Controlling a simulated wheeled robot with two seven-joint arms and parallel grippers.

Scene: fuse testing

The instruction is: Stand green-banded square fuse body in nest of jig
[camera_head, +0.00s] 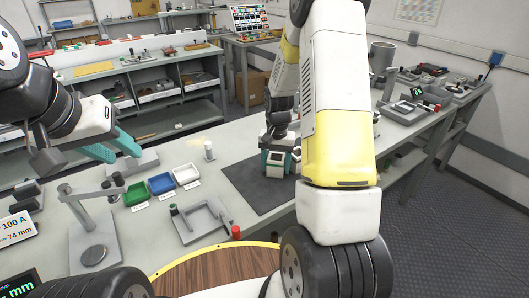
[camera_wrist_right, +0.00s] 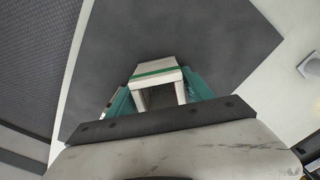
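The white square fuse body with a green band (camera_wrist_right: 157,74) is between the teal fingers of my right gripper (camera_wrist_right: 160,92) in the wrist view. The fingers lie against both its sides. In the head view my right gripper (camera_head: 278,160) is low over the dark mat (camera_head: 250,188); I cannot tell whether the body touches it. A grey frame-like jig (camera_head: 203,222) with a dark knob and a red knob stands left of the mat, its middle empty. My left gripper (camera_head: 113,148) is open and empty, above the table at left.
Green, blue and white bins (camera_head: 161,183) stand behind the jig. A small white cylinder (camera_head: 209,150) stands behind them. A lever stand (camera_head: 95,240) is at left. A round wooden board (camera_head: 215,270) is in front. The mat is otherwise clear.

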